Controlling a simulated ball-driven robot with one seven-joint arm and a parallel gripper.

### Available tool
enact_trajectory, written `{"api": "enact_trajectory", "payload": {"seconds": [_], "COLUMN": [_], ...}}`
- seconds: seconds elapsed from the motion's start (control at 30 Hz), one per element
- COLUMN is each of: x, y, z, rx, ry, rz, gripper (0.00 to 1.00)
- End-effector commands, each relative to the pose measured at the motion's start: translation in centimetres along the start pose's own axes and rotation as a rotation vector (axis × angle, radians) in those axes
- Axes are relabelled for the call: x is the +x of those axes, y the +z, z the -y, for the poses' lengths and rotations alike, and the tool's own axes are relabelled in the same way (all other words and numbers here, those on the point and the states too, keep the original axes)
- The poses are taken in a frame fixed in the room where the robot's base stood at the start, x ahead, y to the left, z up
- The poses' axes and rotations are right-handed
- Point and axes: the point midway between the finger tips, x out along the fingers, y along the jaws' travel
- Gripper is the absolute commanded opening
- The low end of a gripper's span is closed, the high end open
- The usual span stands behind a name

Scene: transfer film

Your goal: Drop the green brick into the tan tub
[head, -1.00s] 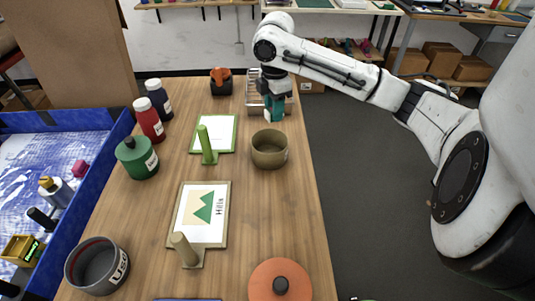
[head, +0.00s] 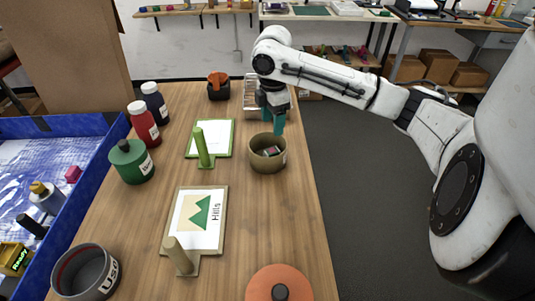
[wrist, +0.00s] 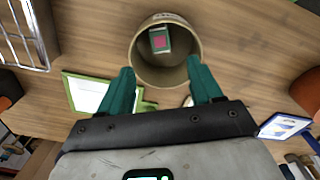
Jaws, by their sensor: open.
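The tan tub (head: 268,163) stands on the wooden table, right of the green-framed board. In the wrist view the tub (wrist: 137,63) is seen from above, its round rim clear. The green brick (wrist: 153,40), with a pink patch on its face, lies inside the tub; it also shows in the head view (head: 270,152). My gripper (head: 272,128) is above the tub at its far side. In the wrist view the gripper's teal fingers (wrist: 162,68) are spread apart with nothing between them, near the tub's rim.
A wire rack (head: 251,92) stands behind the tub. Red and dark bottles (head: 143,124), a green pot (head: 131,161) and framed boards (head: 197,222) lie left. An orange lid (head: 270,280) is at the front, a grey tub (head: 88,272) front left. The table's right edge is close.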

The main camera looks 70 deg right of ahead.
Motion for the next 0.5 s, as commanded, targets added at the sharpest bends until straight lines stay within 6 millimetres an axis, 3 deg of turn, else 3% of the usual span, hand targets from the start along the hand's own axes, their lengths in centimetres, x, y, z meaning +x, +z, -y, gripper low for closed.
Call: {"api": "enact_trajectory", "payload": {"seconds": [0.27, 0.5], "x": [-0.7, -4.7], "y": [0.0, 0.0], "z": [-0.1, -0.1], "rx": [0.0, -0.001], "ry": [0.002, 0.003], "rz": [-0.001, 0.0], "gripper": [0.65, 0.65]}}
